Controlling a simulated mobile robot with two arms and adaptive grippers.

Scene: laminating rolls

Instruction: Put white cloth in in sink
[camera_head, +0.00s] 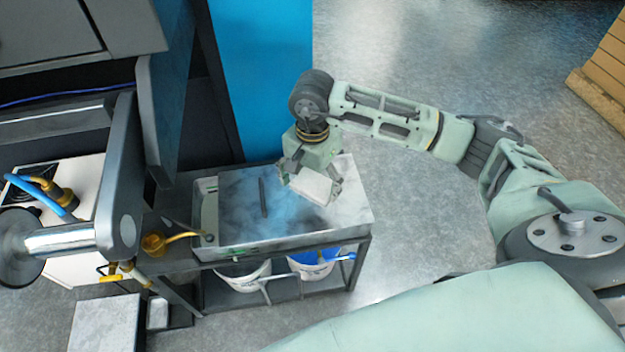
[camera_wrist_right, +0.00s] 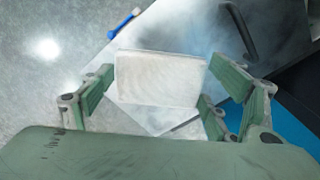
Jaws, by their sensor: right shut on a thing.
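The white cloth (camera_head: 314,186) is a pale, block-like folded piece. My right gripper (camera_head: 312,178) is shut on it above the right part of the sink unit. In the right wrist view the cloth (camera_wrist_right: 158,78) sits between the green fingers of my right gripper (camera_wrist_right: 157,92). The sink (camera_head: 232,225) is a grey metal basin unit on a dark stand, with a dark bar-shaped piece (camera_head: 263,197) near its middle. How far the cloth is above the metal surface is hard to tell. My left gripper does not show.
White buckets (camera_head: 243,275) stand on the shelf under the sink. A brass-coloured fitting (camera_head: 155,244) is at its left. A dark grey machine (camera_head: 120,175) with a metal roller stands at the left. A blue panel (camera_head: 265,80) is behind.

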